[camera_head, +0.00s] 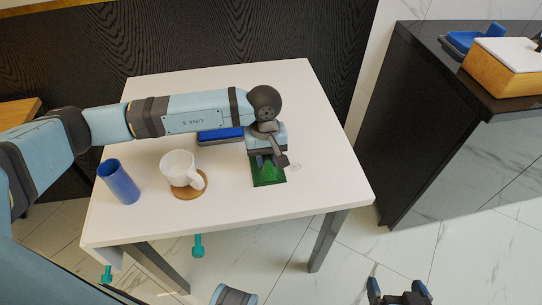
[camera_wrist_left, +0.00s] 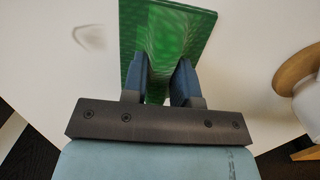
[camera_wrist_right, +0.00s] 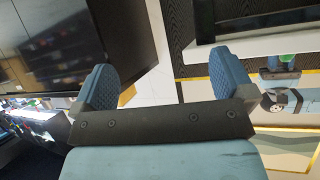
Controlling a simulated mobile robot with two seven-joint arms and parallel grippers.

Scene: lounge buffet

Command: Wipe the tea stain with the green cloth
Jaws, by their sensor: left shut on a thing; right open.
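The green cloth (camera_head: 268,175) lies flat on the white table, under my left gripper (camera_head: 267,158). In the left wrist view, the fingers of my left gripper (camera_wrist_left: 160,85) are shut on the cloth (camera_wrist_left: 165,30), which bunches between them. The tea stain (camera_head: 295,167) is a faint ring just right of the cloth in the head view. In the left wrist view the stain (camera_wrist_left: 90,37) shows as a pale brownish mark left of the cloth, apart from it. My right gripper (camera_head: 400,290) is open and empty, low at the bottom right, away from the table; its spread fingers (camera_wrist_right: 160,90) show in its wrist view.
A white mug (camera_head: 178,168) stands on a round brown coaster (camera_head: 190,194). A blue tray (camera_head: 220,134) lies partly hidden behind my left arm. The white table (camera_head: 325,190) is clear at its right side.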

